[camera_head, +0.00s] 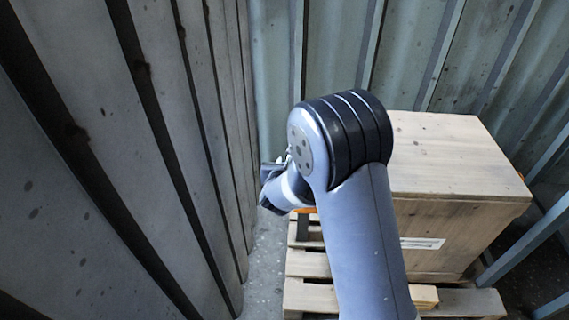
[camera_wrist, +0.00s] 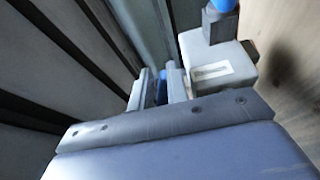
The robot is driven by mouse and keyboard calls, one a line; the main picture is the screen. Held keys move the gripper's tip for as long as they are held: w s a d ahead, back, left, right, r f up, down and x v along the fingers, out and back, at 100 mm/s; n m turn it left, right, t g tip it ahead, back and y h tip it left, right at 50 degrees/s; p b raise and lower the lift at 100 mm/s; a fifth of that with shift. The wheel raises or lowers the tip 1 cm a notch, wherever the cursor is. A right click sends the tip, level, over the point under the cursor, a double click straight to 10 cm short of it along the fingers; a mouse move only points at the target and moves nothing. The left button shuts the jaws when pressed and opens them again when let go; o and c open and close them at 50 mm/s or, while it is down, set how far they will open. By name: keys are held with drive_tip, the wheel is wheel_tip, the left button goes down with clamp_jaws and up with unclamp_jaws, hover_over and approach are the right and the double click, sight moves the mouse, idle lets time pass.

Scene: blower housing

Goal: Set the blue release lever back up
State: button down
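My gripper (camera_wrist: 160,86) shows in the wrist view with its two grey fingers apart. A blue part (camera_wrist: 162,88), which may be the blue release lever, shows in the gap between the fingers. I cannot tell whether the fingers touch it. Another blue piece (camera_wrist: 223,5) tops a dark grey post at the top edge, above a pale housing (camera_wrist: 212,66) with a light label. In the head view my gripper (camera_head: 271,185) is partly hidden behind my arm, close to the grey panels, and no lever is seen there.
A wooden crate (camera_head: 455,155) stands on a pallet (camera_head: 305,264) at the right. A small orange part (camera_head: 305,210) shows behind my arm. Grey corrugated panels (camera_head: 170,120) rise close on the left. A narrow strip of floor (camera_head: 264,270) lies between the panels and pallet.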

drive_tip(key=c, duration=1.6)
unclamp_jaws()
drive_tip(key=shift+c, duration=0.2)
drive_tip(key=p+v, duration=0.1)
drive_tip(key=v, duration=1)
drive_tip(key=shift+c, duration=0.2)
